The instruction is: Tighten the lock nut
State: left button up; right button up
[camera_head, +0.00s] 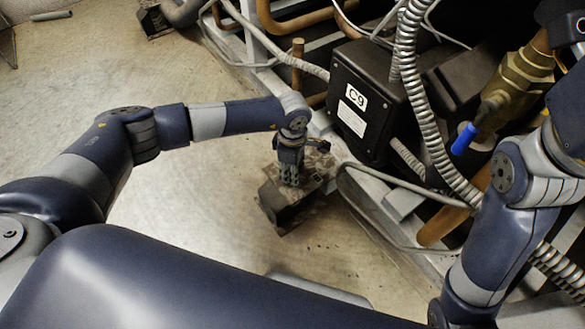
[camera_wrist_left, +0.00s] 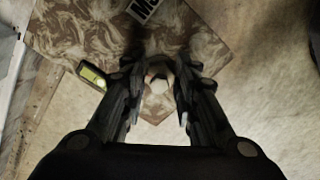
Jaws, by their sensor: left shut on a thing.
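The lock nut appears as a small pale, rounded-looking piece (camera_wrist_left: 158,84) between my left fingers in the left wrist view. It sits over a brown mottled mount (camera_wrist_left: 90,30). My left gripper (camera_wrist_left: 157,108) points down with its fingers on both sides of the nut and is shut on it. The contact points are dark and partly hidden. In the head view the left gripper (camera_head: 290,180) reaches down onto the mottled mount (camera_head: 318,168) on the floor, and the nut is hidden by it. My right arm shows at the right, but its gripper is not visible.
A black box labelled C9 (camera_head: 370,100) stands just right of the mount, with grey flexible conduit (camera_head: 412,70) and pipes. A brass valve with a blue handle (camera_head: 465,138) is farther right. A small yellow-green vial (camera_wrist_left: 92,75) lies beside the left fingers. Open floor (camera_head: 180,220) lies to the left.

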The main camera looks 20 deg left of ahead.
pick_arm(q)
jog(key=shift+m, duration=2.1)
jog(key=o, duration=1.1)
jog(key=shift+c, duration=0.2)
notch_tip(320, 180, up, 12)
